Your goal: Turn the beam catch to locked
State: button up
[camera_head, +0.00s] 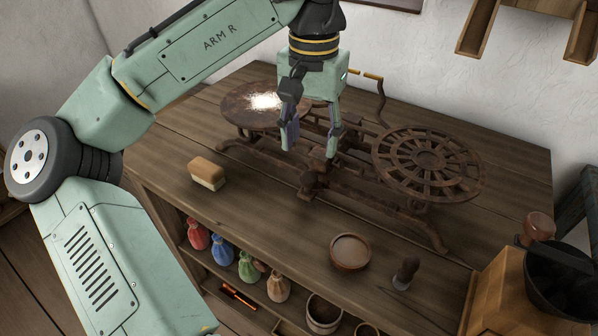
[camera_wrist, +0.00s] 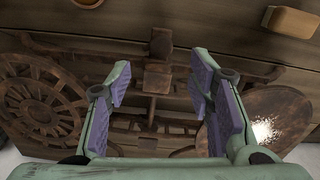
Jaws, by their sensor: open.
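A rusty iron balance scale (camera_head: 345,180) stands on the wooden counter, with a round solid pan at left holding white powder and a spoked pan at right. A small block-like fitting (camera_head: 308,184) sits at the middle of its front, and appears to be the beam catch; its setting cannot be read. It also shows in the wrist view (camera_wrist: 160,46), at top centre. My gripper (camera_head: 310,147) points down above the middle of the scale, open and empty. In the wrist view its purple-padded fingers (camera_wrist: 160,82) stand apart, with the scale's centre bar between them.
A brush-like block (camera_head: 207,173) lies front left on the counter (camera_head: 270,215). A shallow bowl (camera_head: 350,252) and a dark knobbed weight (camera_head: 405,272) stand in front. Curved arms with brass tips (camera_head: 381,100) rise behind my gripper. A wooden grinder (camera_head: 505,290) is at right.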

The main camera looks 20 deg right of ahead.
aim_at(309, 176)
notch_tip(309, 176, down, 8)
jog(key=shift+c, duration=0.2)
grip_shut()
jog(key=shift+r+n+p, duration=0.35)
jog(key=shift+n+p, duration=0.55)
jog(key=shift+p, duration=0.25)
jog(key=shift+f+n+p, duration=0.1)
jog(key=shift+n+p, duration=0.7)
jog(key=shift+n, duration=0.2)
jog(key=shift+f+n, duration=0.2)
jog(key=shift+n, duration=0.2)
jog(key=shift+o, duration=0.2)
grip_release()
